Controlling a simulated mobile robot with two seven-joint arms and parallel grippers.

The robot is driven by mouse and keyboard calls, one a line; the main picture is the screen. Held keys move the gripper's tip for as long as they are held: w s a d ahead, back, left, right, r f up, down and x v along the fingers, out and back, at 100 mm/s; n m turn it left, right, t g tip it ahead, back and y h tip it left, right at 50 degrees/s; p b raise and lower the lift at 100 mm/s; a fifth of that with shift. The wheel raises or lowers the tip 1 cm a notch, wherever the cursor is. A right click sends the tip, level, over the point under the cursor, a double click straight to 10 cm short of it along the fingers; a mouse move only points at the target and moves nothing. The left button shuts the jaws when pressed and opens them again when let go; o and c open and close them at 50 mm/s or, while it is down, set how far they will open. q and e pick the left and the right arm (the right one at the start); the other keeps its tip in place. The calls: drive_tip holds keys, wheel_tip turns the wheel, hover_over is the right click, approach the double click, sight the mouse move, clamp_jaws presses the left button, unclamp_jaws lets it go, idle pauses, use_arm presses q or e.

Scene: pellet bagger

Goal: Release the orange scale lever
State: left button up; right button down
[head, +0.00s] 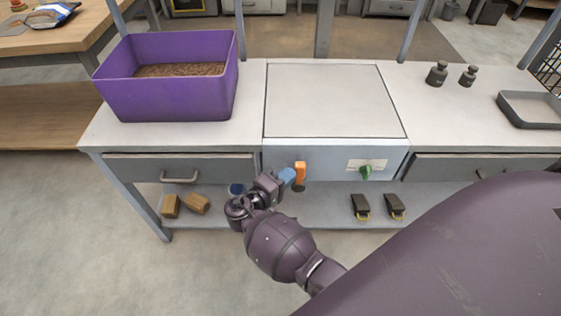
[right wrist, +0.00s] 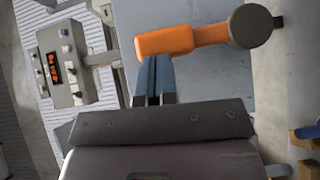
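The orange scale lever (head: 300,172) is on the front face of the pale blue-grey scale housing (head: 330,150), upright in the head view. In the right wrist view the orange lever (right wrist: 168,42) runs across the picture, with a round grey hub (right wrist: 250,27) at its right end. My right gripper (head: 289,176) is just left of the lever. In the right wrist view my right gripper's fingers (right wrist: 154,66) are together, with their tips at the lever's free end and not around it. Whether they touch it I cannot tell. My left gripper is not in view.
A purple bin (head: 170,95) of pellets stands on the bench left of the scale plate (head: 332,100). A green knob (head: 366,173) is right of the lever. Drawers flank the housing. A control box (right wrist: 68,62) with red digits shows in the right wrist view.

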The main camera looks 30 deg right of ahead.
sight(303, 173)
drive_tip(key=shift+s+d+r+m+y+p, duration=0.45)
drive_tip(key=shift+d+r+m+y, duration=0.15)
drive_tip(key=shift+d+m+y, duration=0.15)
drive_tip(key=shift+s+d+m+y+p, duration=0.35)
drive_tip(key=shift+d+y+p, duration=0.1)
drive_tip(key=shift+d, duration=0.1)
drive_tip(key=shift+s+d+m+y, duration=0.3)
drive_tip(key=shift+d+y, duration=0.1)
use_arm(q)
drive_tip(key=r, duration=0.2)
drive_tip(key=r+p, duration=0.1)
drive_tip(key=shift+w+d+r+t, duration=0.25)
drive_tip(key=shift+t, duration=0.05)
use_arm(e)
drive_tip(key=shift+s+d+f+m+y, duration=0.3)
drive_tip(key=shift+s+d+m+y, duration=0.1)
drive_tip(key=shift+d+y, duration=0.1)
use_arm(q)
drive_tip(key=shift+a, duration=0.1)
use_arm(e)
drive_tip(key=shift+w, duration=0.1)
